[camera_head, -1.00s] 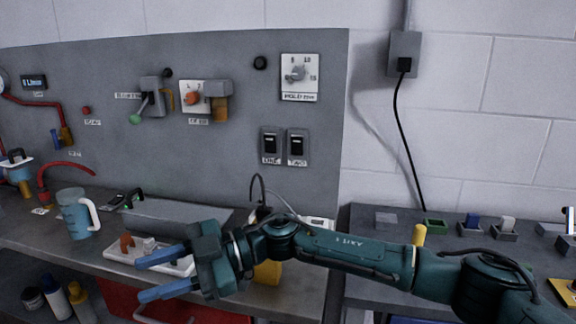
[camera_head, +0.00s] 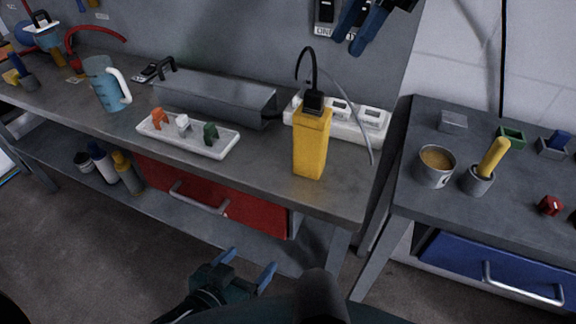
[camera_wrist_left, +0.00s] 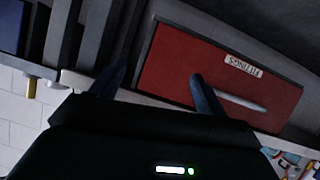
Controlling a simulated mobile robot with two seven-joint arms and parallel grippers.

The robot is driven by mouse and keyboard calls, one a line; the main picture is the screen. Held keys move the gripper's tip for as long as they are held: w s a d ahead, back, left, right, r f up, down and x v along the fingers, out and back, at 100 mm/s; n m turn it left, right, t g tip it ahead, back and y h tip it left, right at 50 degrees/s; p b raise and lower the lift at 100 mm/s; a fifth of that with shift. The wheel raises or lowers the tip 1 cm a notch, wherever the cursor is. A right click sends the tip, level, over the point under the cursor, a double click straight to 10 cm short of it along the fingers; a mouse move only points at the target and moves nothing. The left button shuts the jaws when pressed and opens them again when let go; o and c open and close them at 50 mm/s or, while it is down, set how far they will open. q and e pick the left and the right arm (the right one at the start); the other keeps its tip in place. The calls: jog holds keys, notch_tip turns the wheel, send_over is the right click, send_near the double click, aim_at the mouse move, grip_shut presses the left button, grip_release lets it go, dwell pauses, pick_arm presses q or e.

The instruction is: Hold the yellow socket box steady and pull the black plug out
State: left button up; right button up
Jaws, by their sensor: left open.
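The yellow socket box (camera_head: 311,148) stands upright near the front right edge of the grey bench in the head view. The black plug (camera_head: 314,102) sits in its top, with a black cable looping up and behind. My left gripper (camera_head: 252,258) is open and empty, low in front of the bench and below and left of the box. In the left wrist view its two fingers (camera_wrist_left: 155,80) are spread, facing the red drawer. My right gripper (camera_head: 344,46) is at the top of the head view, above and right of the plug, its blue fingers apart and empty.
A white power strip (camera_head: 360,123) lies behind the box. A white tray (camera_head: 190,137) with coloured pieces lies to its left, and a blue jug (camera_head: 104,85) further left. The red drawer (camera_head: 240,208) is below the benchtop. A second bench (camera_head: 405,180) stands right, across a gap.

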pick_arm(q)
jog(key=shift+o, duration=0.2)
jog(key=w+d+r+t+h, duration=0.1)
jog(key=w+d+r, duration=0.3)
jog(key=r, duration=0.4)
jog(key=shift+w+d+r+m+t, duration=0.15)
jog(key=shift+d+r+m+t, duration=0.2)
jog(key=shift+d, duration=0.35)
jog(key=t, duration=0.4)
send_near(307, 145)
jog(key=shift+g, duration=0.25)
jog(key=x, duration=1.2)
jog(key=shift+w+r, duration=0.15)
jog(key=shift+c, duration=0.4)
